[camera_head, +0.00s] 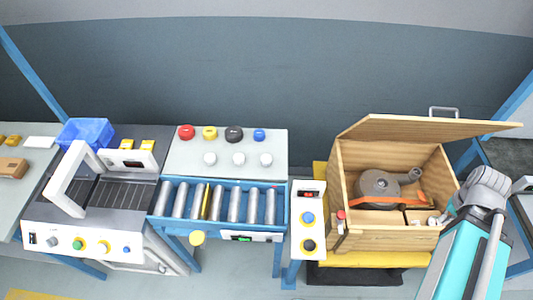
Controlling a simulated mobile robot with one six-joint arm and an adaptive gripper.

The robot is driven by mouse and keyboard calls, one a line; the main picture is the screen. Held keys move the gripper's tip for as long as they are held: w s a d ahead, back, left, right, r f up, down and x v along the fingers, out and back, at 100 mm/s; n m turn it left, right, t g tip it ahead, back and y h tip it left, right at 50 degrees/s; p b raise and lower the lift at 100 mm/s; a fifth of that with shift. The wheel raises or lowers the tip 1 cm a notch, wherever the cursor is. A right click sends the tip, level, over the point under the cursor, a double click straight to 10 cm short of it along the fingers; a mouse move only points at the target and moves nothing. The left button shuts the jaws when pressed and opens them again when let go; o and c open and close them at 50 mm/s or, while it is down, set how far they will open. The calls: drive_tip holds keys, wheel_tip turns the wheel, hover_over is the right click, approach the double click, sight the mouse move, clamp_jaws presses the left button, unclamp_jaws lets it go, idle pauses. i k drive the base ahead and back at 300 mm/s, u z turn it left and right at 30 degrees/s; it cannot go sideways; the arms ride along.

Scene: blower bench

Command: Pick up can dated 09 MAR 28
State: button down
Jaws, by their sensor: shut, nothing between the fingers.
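I cannot pick out a can with the date 09 MAR 28; no date print is readable in this view. A red round item (186,132), a yellow one (210,133), a black one (234,134) and a blue one (259,135) stand in a row on a pale grey bench top (182,162). I cannot tell whether any of these are cans. My arm shows at the lower right, but I cannot make out its gripper.
An open wooden crate (380,240) holds a grey blower (378,188) with an orange strap; its lid (430,128) is raised. A roller conveyor (215,232) stands in the middle. A machine with a white frame (62,180) and a blue bin (84,133) are at left.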

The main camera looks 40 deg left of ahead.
sight(265, 159)
drive_tip(key=u, duration=1.65)
